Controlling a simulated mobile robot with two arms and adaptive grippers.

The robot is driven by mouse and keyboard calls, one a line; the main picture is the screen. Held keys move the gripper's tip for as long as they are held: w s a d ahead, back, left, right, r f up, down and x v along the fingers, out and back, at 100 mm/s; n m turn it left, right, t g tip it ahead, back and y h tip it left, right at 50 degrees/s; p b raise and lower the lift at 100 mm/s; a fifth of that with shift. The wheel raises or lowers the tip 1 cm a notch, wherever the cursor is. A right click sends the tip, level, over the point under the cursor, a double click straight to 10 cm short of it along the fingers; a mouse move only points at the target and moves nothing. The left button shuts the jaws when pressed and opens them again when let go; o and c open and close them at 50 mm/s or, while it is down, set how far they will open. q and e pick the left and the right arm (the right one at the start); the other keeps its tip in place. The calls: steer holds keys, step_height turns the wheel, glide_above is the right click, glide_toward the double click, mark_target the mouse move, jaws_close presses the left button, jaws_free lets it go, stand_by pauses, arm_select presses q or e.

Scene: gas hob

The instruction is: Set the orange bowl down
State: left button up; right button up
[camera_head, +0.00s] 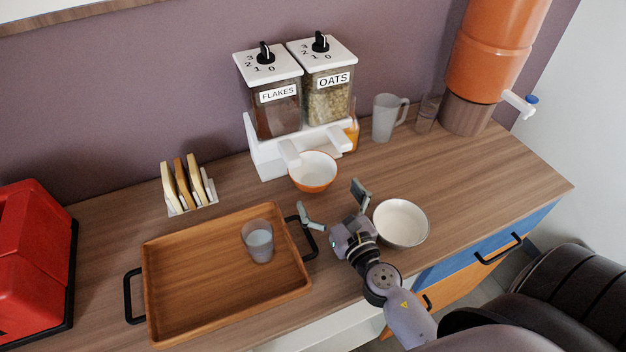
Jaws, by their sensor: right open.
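The orange bowl (314,184), orange outside and white inside, sits upright below the spouts of the cereal dispenser, at the front of its white base. I cannot see anything in it. My right gripper (331,202) is open and empty, its two fingers spread just in front of the bowl. The fingers look apart from the bowl, one to its lower left and one to its lower right. My left gripper is not in view.
A wooden tray (190,300) with a glass (258,242) lies to the left. A white bowl (401,210) stands right of my gripper. The dispenser (262,155), toast rack (206,197), red toaster (32,262) and pitcher (384,121) stand around. Counter is clear at right.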

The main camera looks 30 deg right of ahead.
mark_target(318, 176)
steer(key=w, duration=0.3)
steer(key=w+p, duration=0.1)
steer(key=w, duration=0.2)
steer(key=shift+d+r+p, duration=0.1)
steer(key=shift+d+p, duration=0.1)
steer(key=shift+p, duration=0.1)
steer(key=shift+w, duration=0.35)
steer(key=shift+s, duration=0.1)
steer(key=c, duration=1.1)
steer(key=shift+o, duration=0.2)
steer(key=shift+s+r+p, duration=0.3)
steer(key=shift+p, duration=0.05)
steer(key=s+r, duration=0.1)
steer(key=s, duration=0.1)
steer(key=s+r+p, duration=0.1)
steer(key=s, duration=0.1)
steer(key=s+r, duration=0.1)
steer(key=s, duration=0.1)
steer(key=shift+s+a+r, duration=0.15)
steer(key=shift+a+r, duration=0.05)
steer(key=shift+r, duration=0.1)
steer(key=s+a+r+y, duration=0.1)
steer(key=s+a+r, duration=0.5)
steer(key=s+r, duration=0.1)
steer(key=shift+s+a+n, duration=0.3)
steer(key=shift+s, duration=0.6)
